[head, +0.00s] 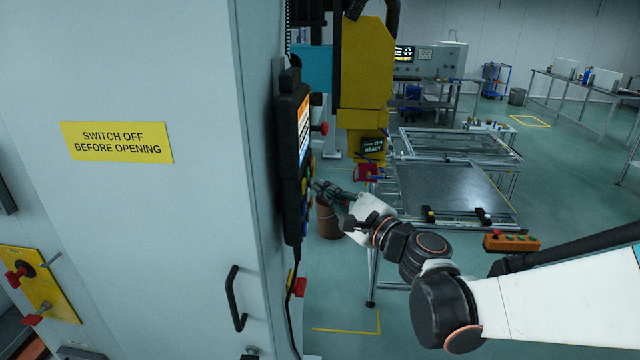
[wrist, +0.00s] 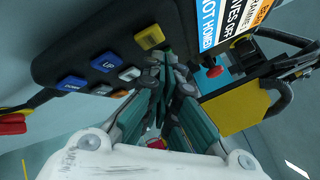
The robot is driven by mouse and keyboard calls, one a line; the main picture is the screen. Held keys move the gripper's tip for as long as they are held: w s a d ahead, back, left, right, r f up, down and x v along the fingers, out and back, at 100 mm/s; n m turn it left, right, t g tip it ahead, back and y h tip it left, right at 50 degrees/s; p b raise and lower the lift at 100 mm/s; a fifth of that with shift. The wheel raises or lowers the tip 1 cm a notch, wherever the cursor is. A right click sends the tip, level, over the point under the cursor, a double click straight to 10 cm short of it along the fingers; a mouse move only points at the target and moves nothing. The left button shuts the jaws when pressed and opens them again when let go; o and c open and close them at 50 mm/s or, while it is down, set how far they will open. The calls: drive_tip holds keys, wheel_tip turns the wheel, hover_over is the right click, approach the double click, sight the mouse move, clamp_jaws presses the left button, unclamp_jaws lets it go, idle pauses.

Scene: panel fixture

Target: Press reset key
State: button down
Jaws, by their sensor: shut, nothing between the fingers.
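A black pendant with coloured keys (head: 291,160) hangs on the side of the grey cabinet. I cannot read a reset label on any key. My gripper (head: 318,186) is shut and empty, its tips close to the pendant's lower key area.
A red knob (wrist: 214,70) sticks out beside the pendant's screen (wrist: 207,20). The cabinet (head: 150,220) with a black handle (head: 235,300) stands at the left. A yellow machine (head: 365,70) and a metal table (head: 450,188) stand behind; open floor lies to the right.

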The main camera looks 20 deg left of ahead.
drive_tip(key=shift+w+d, duration=0.2)
drive_tip(key=shift+d, duration=0.6)
drive_tip(key=shift+w+d, duration=0.2)
drive_tip(key=shift+d, duration=0.65)
drive_tip(key=shift+w+d, duration=0.2)
drive_tip(key=shift+d, duration=0.6)
